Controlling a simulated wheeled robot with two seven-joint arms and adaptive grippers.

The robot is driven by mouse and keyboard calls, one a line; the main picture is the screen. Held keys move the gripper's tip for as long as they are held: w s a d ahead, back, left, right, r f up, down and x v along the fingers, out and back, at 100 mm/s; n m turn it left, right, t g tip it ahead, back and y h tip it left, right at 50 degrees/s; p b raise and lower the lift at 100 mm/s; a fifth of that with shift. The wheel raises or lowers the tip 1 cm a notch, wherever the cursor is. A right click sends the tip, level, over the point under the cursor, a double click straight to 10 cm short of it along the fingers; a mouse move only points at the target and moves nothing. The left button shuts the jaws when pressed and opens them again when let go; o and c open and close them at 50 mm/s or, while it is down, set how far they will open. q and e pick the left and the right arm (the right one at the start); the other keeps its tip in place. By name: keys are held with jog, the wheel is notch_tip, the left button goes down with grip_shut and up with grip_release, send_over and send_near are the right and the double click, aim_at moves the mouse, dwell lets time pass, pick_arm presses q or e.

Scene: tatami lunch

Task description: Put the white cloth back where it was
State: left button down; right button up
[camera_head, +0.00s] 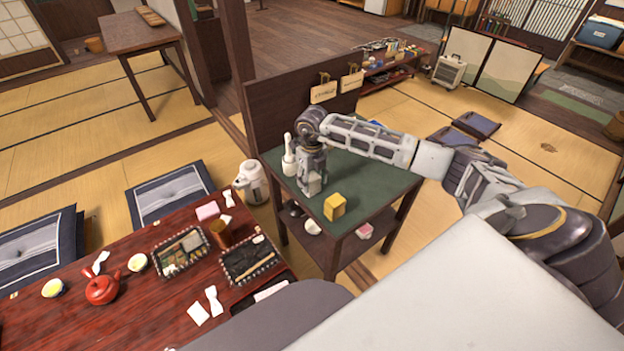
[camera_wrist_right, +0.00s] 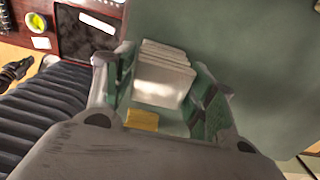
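My right gripper (camera_head: 312,186) points down over the green-topped side table (camera_head: 365,178), left of a yellow box (camera_head: 334,207). In the right wrist view a folded white cloth (camera_wrist_right: 162,85) with stacked layers lies between the spread fingers of this gripper (camera_wrist_right: 163,82). Green surface shows beside the cloth, and the fingers look apart from it; contact low down is hidden. In the head view the gripper mostly hides the cloth. My left gripper is not in view.
A white long-necked bottle (camera_head: 288,160) stands close left of the right gripper. A dark panel (camera_head: 300,100) rises behind the side table. The red lunch table (camera_head: 140,318), with teapot and trays, is at left; a white pot (camera_head: 252,183) stands between the tables.

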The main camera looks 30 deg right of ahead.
aim_at(312, 177)
jog(key=shift+o, duration=1.1)
jog(key=shift+r, duration=0.45)
notch_tip(312, 177, up, 10)
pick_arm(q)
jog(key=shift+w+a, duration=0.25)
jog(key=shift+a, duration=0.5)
pick_arm(e)
jog(key=shift+r, duration=0.7)
